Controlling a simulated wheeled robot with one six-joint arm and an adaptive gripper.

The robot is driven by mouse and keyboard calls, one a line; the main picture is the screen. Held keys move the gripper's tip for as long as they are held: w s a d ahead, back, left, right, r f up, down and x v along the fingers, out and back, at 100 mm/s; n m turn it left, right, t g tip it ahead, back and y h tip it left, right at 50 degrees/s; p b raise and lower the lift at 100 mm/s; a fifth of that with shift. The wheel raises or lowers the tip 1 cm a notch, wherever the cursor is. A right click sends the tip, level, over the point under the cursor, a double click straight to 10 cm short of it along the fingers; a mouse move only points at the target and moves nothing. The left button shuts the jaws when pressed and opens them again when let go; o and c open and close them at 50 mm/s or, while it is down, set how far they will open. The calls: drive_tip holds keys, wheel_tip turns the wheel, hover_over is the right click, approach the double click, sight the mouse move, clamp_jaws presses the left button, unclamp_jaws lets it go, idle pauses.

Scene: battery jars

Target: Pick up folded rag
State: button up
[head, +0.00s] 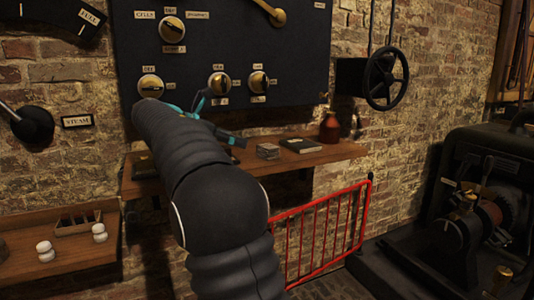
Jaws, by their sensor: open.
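I cannot make out a folded rag for certain. A small grey, block-like thing (268,151) lies on the wooden shelf (335,152), right of my arm; at this size I cannot tell whether it is cloth. My gripper (217,120), with teal and dark fingers, is open, in front of the lower edge of the dark panel and left of the grey thing. Nothing shows between its fingers. My arm hides much of the shelf's left part, where a dark thing partly shows at its edge.
A dark book-like thing (300,145) and a red-brown bottle (329,126) stand on the shelf. The panel (240,35) carries brass knobs. A black handwheel (386,79) juts out at right. A red railing (322,232) stands below. A lower-left shelf (75,255) holds white knobbed pieces.

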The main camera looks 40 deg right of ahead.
sight(261, 147)
drive_tip(key=b+x, duration=0.1)
drive_tip(key=x, duration=1.1)
drive_tip(key=shift+f, duration=0.25)
drive_tip(key=c, duration=1.1)
